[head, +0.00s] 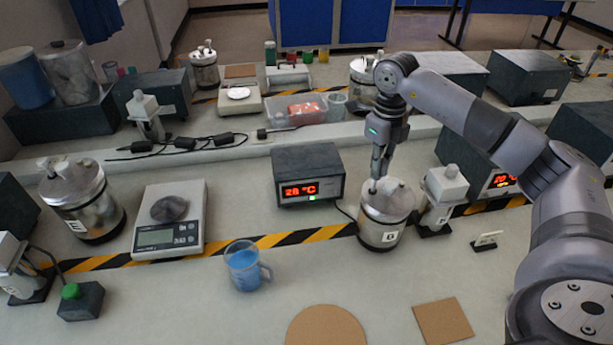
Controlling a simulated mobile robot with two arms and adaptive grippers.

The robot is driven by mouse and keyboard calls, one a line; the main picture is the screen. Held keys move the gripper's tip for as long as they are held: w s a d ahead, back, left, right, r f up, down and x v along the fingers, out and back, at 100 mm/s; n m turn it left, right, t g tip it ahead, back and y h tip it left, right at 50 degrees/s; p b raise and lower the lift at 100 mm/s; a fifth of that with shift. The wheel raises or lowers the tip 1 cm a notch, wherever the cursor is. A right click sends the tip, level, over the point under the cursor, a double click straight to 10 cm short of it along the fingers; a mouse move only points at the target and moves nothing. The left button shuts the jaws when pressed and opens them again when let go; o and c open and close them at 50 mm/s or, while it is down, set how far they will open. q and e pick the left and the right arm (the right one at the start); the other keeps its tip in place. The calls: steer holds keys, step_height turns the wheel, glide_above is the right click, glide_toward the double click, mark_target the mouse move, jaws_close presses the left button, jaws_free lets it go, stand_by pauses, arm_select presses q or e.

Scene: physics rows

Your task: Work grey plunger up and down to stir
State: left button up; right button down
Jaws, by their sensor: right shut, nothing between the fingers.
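A metal calorimeter can (382,228) labelled B stands upright on the bench, right of centre, with a light grey lid. A small grey plunger knob (372,187) sticks up from the left part of its lid. My right gripper (377,176) points down over this lid, its fingers shut with nothing held. Its tips are at or just above the knob; I cannot tell whether they touch. The fingers partly cover the lid's back. My left gripper is not in view.
A 28 °C display box (308,172) stands left of the can, and a white-topped device (441,200) close to its right. A beaker of blue liquid (245,266), a scale (168,220) and can E (82,203) stand left. Cork mats (326,328) lie in front.

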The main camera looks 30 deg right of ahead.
step_height(320, 180, up, 5)
steer(key=p, duration=0.4)
steer(key=shift+r, duration=0.1)
stand_by(0.3)
